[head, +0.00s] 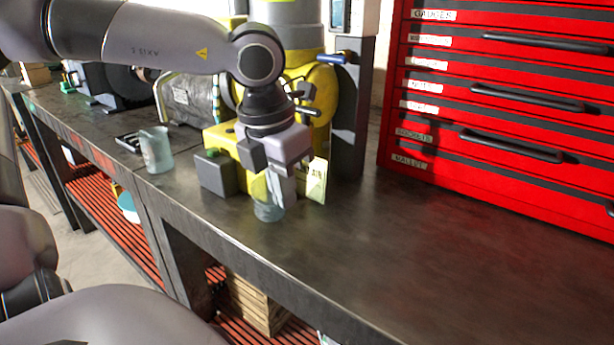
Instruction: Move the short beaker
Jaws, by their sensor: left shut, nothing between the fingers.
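A short clear beaker (268,210) stands on the dark workbench near its front edge, just below my left gripper. My left gripper (279,190) reaches down from the left, shut and empty, with its fingers partly in front of or over the beaker. I cannot tell whether the fingers touch it. A taller clear beaker (156,150) stands farther left on the bench. My right gripper is not in view.
A yellow machine with a grey box (215,173) and a pale tag (313,181) stands close behind the short beaker. A red drawer cabinet (480,135) stands at the back right. The workbench (400,255) is clear to the right. A small black tray (130,142) lies beside the taller beaker.

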